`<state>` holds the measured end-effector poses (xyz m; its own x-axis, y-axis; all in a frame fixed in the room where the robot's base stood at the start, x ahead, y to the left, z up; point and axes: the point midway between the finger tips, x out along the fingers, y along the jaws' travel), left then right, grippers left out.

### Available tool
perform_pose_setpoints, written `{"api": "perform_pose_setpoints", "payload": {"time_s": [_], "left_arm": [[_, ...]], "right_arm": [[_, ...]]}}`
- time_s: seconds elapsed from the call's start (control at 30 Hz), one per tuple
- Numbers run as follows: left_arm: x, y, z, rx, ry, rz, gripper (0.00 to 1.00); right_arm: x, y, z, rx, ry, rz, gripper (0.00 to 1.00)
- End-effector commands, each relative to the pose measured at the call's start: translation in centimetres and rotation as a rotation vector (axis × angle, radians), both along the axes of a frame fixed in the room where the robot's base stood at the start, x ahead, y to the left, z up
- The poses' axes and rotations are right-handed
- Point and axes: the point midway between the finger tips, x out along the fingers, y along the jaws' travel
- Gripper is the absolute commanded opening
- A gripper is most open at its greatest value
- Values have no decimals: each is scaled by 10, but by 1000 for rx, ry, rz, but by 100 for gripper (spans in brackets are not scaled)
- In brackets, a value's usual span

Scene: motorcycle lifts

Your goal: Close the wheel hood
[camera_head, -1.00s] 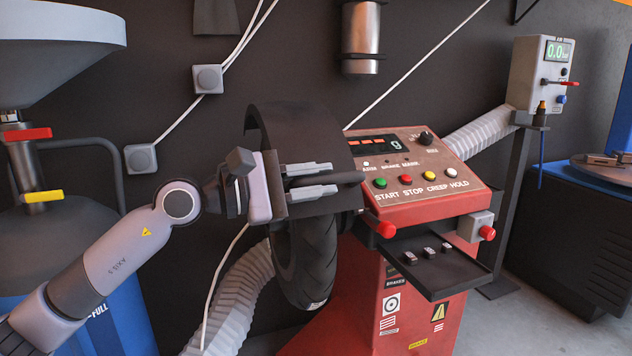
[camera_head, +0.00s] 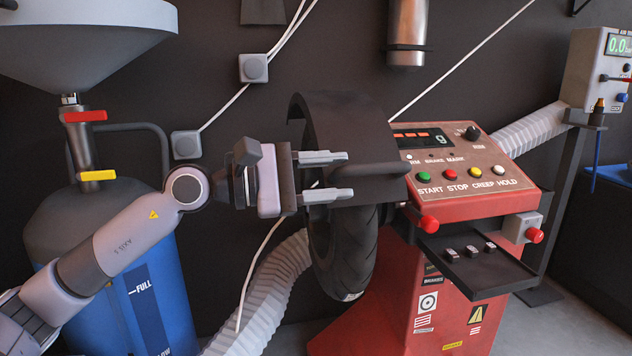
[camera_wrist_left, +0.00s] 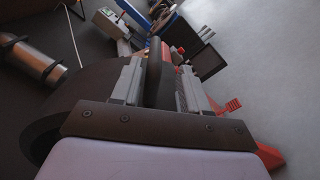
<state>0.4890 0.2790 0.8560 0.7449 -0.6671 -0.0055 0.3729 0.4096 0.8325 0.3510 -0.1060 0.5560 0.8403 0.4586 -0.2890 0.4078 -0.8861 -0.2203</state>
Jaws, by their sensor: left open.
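The wheel hood (camera_head: 342,112) is a dark curved cover standing over the top of the black tyre (camera_head: 343,255) on the red balancing machine (camera_head: 405,315). A dark bar (camera_head: 385,171) sticks out at the hood's side, towards me. My left gripper (camera_head: 326,176) is open at the bar's left part, in front of the hood. In the left wrist view the bar (camera_wrist_left: 154,72) lies between the two parted fingers; I cannot tell whether either touches it. The dark hood (camera_wrist_left: 62,108) shows there beside the fingers. My right gripper is not in view.
The control panel (camera_head: 450,165) and small tool tray (camera_head: 470,255) stand just right of the wheel. A blue tank with a grey funnel (camera_head: 85,40) stands at the left, behind my left arm. A ribbed hose (camera_head: 265,285) runs beside the tyre.

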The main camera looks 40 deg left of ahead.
Motion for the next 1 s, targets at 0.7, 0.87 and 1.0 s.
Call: {"api": "perform_pose_setpoints", "payload": {"time_s": [0.7, 0.87, 1.0], "left_arm": [[-19, 16, 0, 1, 0, -2, 44], [-19, 16, 0, 1, 0, -2, 44], [-19, 16, 0, 2, 1, -1, 44]], "right_arm": [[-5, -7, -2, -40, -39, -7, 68], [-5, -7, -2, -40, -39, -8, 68], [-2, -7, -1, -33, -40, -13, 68]]}}
